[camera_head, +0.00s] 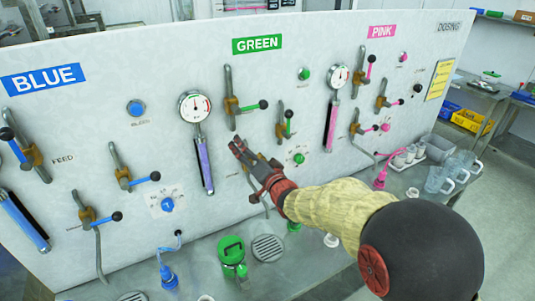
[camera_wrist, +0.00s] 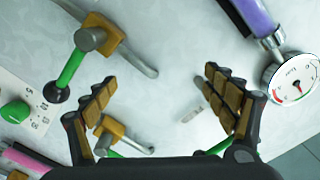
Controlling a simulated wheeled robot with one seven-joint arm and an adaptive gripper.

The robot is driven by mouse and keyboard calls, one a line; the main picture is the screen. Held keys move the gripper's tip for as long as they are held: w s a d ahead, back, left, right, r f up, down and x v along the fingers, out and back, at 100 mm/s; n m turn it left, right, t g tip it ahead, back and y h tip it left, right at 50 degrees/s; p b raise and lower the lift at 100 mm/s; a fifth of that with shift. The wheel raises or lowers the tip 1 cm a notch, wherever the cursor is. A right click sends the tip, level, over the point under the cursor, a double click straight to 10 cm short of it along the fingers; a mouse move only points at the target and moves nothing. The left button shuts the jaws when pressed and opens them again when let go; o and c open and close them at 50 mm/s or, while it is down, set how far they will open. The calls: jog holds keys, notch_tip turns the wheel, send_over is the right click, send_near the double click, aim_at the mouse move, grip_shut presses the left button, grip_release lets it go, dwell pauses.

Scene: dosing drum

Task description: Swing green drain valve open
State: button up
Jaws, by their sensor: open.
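In the wrist view, the green drain valve (camera_wrist: 95,40) is at the upper left. In the head view, my gripper (camera_head: 242,150) is in front of the lower part of the green section and mostly hides the drain valve.
Another green-handled valve (camera_head: 287,123) and a green dial (camera_head: 299,158) are close by on the panel. A gauge (camera_head: 194,106) with a purple tube stands to the left. Below are a green-lidded container (camera_head: 232,250) and a round drain grate (camera_head: 268,248) on the bench.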

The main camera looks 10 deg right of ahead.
jog(key=shift+s+a, duration=0.1)
jog(key=shift+a, duration=0.3)
jog(key=shift+s+a+r+b, duration=0.15)
jog(key=shift+a+b, duration=0.15)
jog(key=shift+a, duration=0.05)
jog(key=shift+a, duration=0.1)
dwell(0.4)
jog(key=shift+s+a+r+b, duration=0.1)
jog(key=shift+s+a+b, duration=0.05)
jog(key=shift+a+b, duration=0.25)
jog(key=shift+a, duration=0.25)
jog(key=shift+s+a+r+b, duration=0.2)
jog(key=shift+a+b, duration=0.1)
jog(key=shift+a, duration=0.05)
jog(key=shift+a, duration=0.2)
dwell(0.4)
jog(key=shift+s+a+r+b, duration=0.1)
jog(key=shift+s+a+b, duration=0.1)
jog(key=shift+a+b, duration=0.2)
jog(key=shift+a, duration=0.1)
